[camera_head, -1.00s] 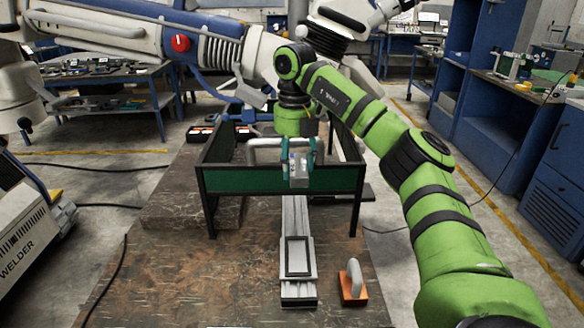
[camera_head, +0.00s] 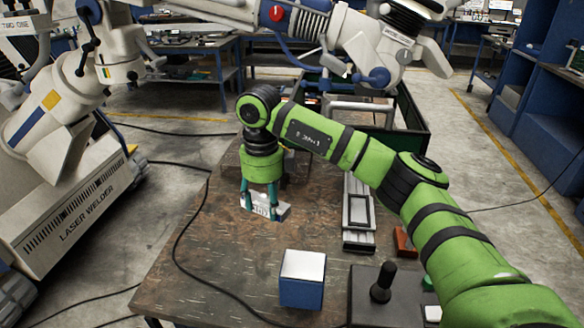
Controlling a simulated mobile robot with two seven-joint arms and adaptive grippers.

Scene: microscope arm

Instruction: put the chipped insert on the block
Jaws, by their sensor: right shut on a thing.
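My right gripper (camera_head: 260,207), with teal fingers on the green arm, points down over the left middle of the table. It is shut on a small light grey insert (camera_head: 265,210) with dark markings. I take this for the chipped insert; the chip itself is too small to make out. The block (camera_head: 302,280), blue with a white top, stands near the table's front edge, below and to the right of the gripper in the picture. Nothing lies on its top. The insert and the block are apart. My left gripper does not show.
A grey rail with a framed slide (camera_head: 359,210) lies right of the gripper. A green-walled bin (camera_head: 411,130) is behind my arm.

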